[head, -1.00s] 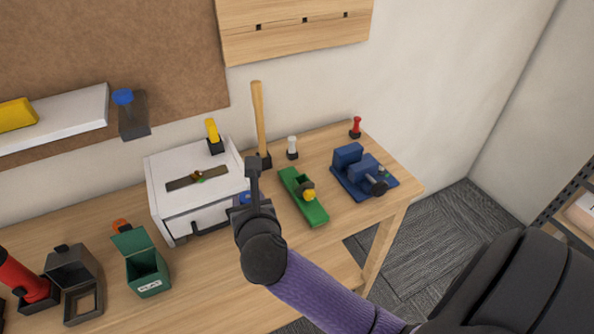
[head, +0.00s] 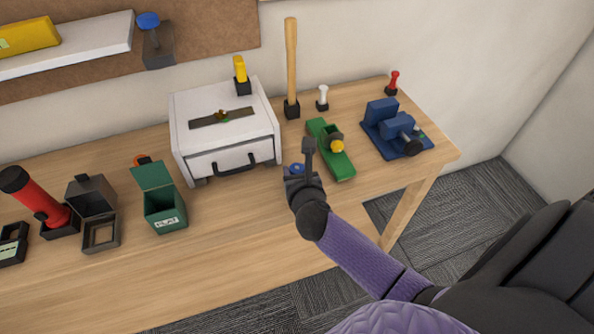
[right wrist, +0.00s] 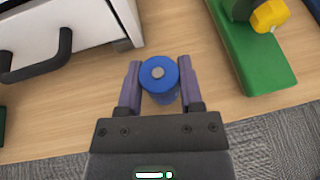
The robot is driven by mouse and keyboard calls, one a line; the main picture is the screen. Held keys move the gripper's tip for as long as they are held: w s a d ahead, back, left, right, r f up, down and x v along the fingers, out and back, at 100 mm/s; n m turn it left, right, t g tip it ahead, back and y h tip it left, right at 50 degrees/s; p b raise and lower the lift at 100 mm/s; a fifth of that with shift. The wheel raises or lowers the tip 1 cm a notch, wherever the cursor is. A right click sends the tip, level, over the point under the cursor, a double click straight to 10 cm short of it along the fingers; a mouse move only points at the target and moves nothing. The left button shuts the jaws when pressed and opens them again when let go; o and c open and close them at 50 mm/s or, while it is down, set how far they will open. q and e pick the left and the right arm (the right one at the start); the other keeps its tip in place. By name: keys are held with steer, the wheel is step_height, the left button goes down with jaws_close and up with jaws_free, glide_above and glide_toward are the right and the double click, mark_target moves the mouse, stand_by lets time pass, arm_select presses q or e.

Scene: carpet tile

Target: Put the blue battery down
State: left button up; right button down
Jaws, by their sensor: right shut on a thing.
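The blue battery (right wrist: 159,74) is upright between the two fingers of my right gripper (right wrist: 160,90), which is shut on it. In the head view my right gripper (head: 301,172) is over the front part of the wooden workbench (head: 250,215), between the white drawer box and the green tool. Only a bit of the battery's blue top (head: 297,168) shows there; the fingers hide the rest. I cannot tell whether the battery's bottom touches the bench. My left gripper is not in view.
The white drawer box (head: 235,161) stands left of the gripper. A green tool with a yellow knob (head: 329,152) lies close on its right. A blue vise (head: 397,130) is farther right. A green open bin (head: 163,205) stands at left. The bench front is bare.

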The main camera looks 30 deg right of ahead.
steer(key=shift+c, duration=1.2)
jaws_free()
